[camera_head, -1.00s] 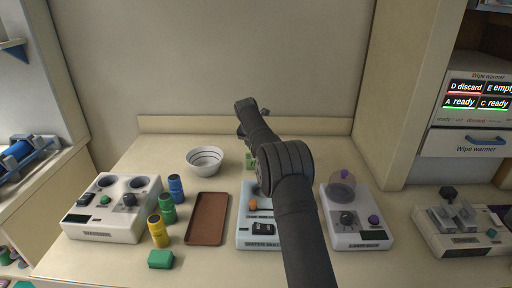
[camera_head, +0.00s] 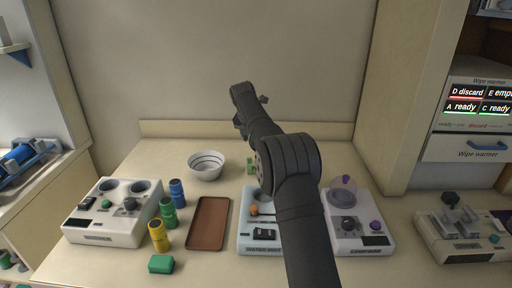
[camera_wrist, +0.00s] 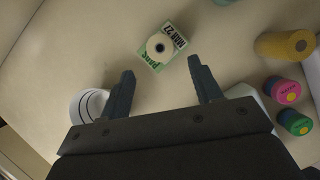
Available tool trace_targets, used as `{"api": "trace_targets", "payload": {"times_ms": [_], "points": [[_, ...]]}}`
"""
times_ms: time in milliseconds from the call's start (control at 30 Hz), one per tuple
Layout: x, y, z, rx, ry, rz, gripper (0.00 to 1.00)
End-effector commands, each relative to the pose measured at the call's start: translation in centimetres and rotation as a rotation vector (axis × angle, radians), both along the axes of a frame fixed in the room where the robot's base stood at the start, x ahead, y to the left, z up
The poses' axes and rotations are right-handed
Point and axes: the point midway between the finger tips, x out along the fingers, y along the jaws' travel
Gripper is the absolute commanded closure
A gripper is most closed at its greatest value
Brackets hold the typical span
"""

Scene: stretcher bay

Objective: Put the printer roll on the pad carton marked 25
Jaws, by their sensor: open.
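In the wrist view, a small pale roll (camera_wrist: 153,44) with a dark centre hole sits over a green-and-white pad carton (camera_wrist: 176,31). The carton's printing reads like "PADS" and "MAR 27". The roll appears to rest on its top; exact contact is hard to judge. A small green box, likely this carton, shows in the head view (camera_head: 250,166), partly behind my arm. My gripper (camera_wrist: 163,86) is open and empty, its fingers apart, with the roll and carton beyond the fingertips. In the head view my gripper (camera_head: 251,113) is raised above the back of the counter. No carton marked 25 is readable.
A striped white bowl (camera_head: 206,165) stands left of the carton. A brown tray (camera_head: 208,223), coloured cylinders (camera_head: 168,213) and a green block (camera_head: 161,264) lie nearer. White devices (camera_head: 110,212) line the counter, and a wipe warmer (camera_head: 466,148) stands right. The back-left counter is clear.

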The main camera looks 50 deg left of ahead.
Motion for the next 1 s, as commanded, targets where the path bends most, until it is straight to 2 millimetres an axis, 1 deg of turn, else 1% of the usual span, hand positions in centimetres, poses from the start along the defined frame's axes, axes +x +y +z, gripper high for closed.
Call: {"api": "trace_targets", "payload": {"times_ms": [33,100,233,367,633,767,867,1000], "points": [[-0.3,-0.1,0.9,0.002,-0.001,0.001,0.42],[-0.7,-0.3,1.8,0.000,-0.001,0.000,0.42],[-1.1,-0.5,2.9,0.000,-0.001,0.000,0.42],[-1.2,-0.5,3.2,-0.001,0.000,0.000,0.42],[-1.2,-0.5,3.2,0.000,0.000,0.000,0.42],[-1.0,-0.4,2.5,-0.001,0.001,0.000,0.42],[-0.5,-0.3,1.3,-0.003,0.002,-0.001,0.42],[0.4,0.1,-1.1,-0.003,0.002,-0.001,0.42]]}}
